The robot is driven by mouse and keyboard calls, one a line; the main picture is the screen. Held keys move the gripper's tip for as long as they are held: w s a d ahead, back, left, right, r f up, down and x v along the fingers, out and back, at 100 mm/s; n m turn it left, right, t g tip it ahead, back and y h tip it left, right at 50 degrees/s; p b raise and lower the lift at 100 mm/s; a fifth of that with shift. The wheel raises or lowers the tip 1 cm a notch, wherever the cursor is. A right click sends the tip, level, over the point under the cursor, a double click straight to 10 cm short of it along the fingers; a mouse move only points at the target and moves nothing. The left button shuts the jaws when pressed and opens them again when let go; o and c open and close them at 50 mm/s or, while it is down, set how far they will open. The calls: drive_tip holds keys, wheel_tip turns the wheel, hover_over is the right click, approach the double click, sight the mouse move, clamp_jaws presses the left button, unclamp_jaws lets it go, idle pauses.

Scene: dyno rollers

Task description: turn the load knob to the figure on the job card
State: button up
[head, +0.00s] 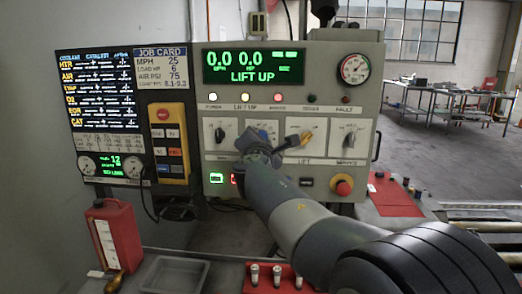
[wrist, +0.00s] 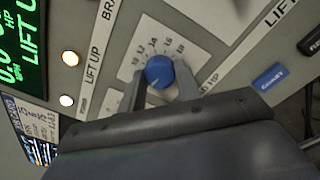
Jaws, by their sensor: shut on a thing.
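The load knob (wrist: 158,70) is blue and round, on a pale dial plate (wrist: 150,38) with printed figures along its upper edge. The figures are small and I cannot tell which one the knob points to. My gripper (wrist: 158,82) is shut on the knob, one finger on each side. In the head view my gripper (head: 258,150) reaches the console and hides most of the knob. The job card (head: 160,68) at the upper left reads MPH 25, LOAD HP 6, AIR PSI 75. The green display (head: 253,66) reads 0.0, 0.0 and LIFT UP.
A red stop button (head: 343,187) is lower right. A blue button (wrist: 268,77) sits near my gripper. A red jug (head: 115,238) and grey tray (head: 172,274) stand below.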

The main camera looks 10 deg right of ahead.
drive_tip(key=shift+m+b, duration=0.35)
drive_tip(key=shift+m, duration=0.25)
drive_tip(key=o, duration=1)
drive_tip(key=shift+c, duration=0.2)
drive_tip(key=shift+s, duration=0.1)
drive_tip(key=v, duration=1)
drive_tip(key=shift+s+b, duration=0.3)
drive_tip(key=shift+b, duration=0.15)
drive_tip(key=shift+a+f, duration=0.1)
